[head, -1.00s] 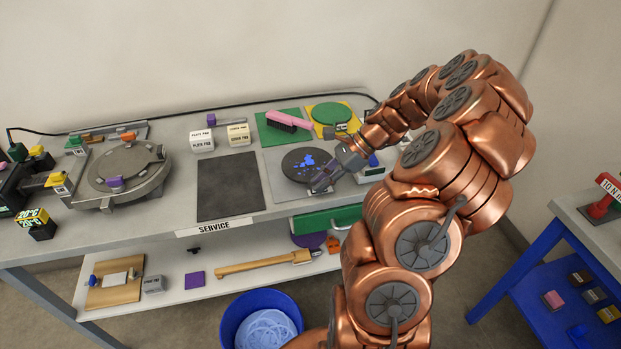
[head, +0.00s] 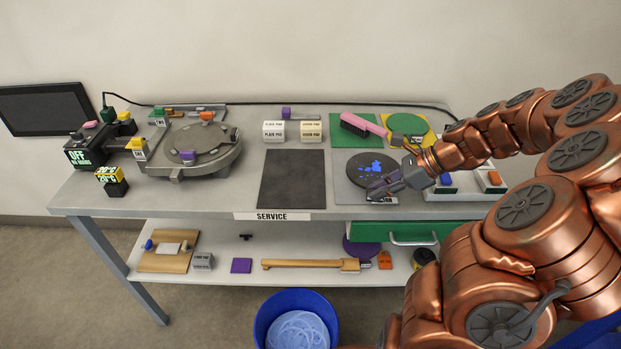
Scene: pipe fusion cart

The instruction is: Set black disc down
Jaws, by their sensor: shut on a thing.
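The black disc (head: 367,166) with blue blotches on its face is at the right part of the cart top, over a light grey pad (head: 345,188). My gripper (head: 378,190) is shut on the near right edge of the disc. The disc looks level; I cannot tell whether it touches the pad or hovers just above it. My gripper covers the disc's near right edge and part of a small label there.
A dark square mat (head: 292,180) lies left of the pad. A pink brush (head: 363,125) on a green mat and a green disc (head: 408,124) on yellow lie behind. A round grey machine (head: 188,150) stands left. A blue bin (head: 296,322) is below.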

